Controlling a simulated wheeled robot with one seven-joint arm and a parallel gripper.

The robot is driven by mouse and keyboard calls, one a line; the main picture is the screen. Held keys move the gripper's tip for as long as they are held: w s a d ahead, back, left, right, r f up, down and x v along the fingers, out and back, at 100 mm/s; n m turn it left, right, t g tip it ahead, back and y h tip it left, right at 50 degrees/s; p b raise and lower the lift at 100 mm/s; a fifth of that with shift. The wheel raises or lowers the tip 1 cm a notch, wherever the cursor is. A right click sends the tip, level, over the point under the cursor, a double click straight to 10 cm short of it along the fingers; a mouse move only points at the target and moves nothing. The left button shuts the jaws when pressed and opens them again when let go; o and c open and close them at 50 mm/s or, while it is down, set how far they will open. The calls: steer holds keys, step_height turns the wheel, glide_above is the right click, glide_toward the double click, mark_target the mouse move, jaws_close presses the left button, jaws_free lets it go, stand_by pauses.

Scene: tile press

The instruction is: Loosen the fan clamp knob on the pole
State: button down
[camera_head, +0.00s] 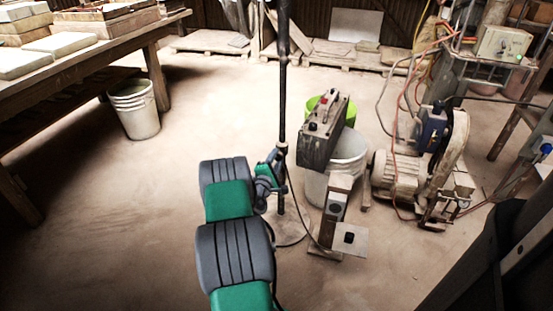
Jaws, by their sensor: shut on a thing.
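A dark upright pole (283,100) rises from the floor in the middle of the view and runs out at the top edge. My green and grey arm reaches up from the bottom, and its end is at the lower part of the pole. My gripper (280,153) is small and dark here, at the pole, and is shut on what appears to be the clamp knob. The knob itself is hidden by the gripper and too small to make out. The fan is not clearly seen. A thicker dark section shows higher on the pole.
A grey box-like machine (322,135) and a whitish bucket (349,158) stand just right of the pole. A motor unit (405,170) with cables is farther right. A wooden table (90,55) and a bucket (134,110) are at left.

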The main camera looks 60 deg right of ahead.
steer(key=shift+w+a+f, duration=0.1)
steer(key=c, duration=1.1)
jaws_free()
steer(key=shift+w, duration=0.1)
steer(key=shift+o, duration=1.1)
steer(key=shift+s, duration=0.2)
steer(key=s+a+p, duration=0.1)
steer(key=a, duration=0.6)
steer(key=shift+s+a, duration=0.15)
steer(key=shift+a, duration=0.1)
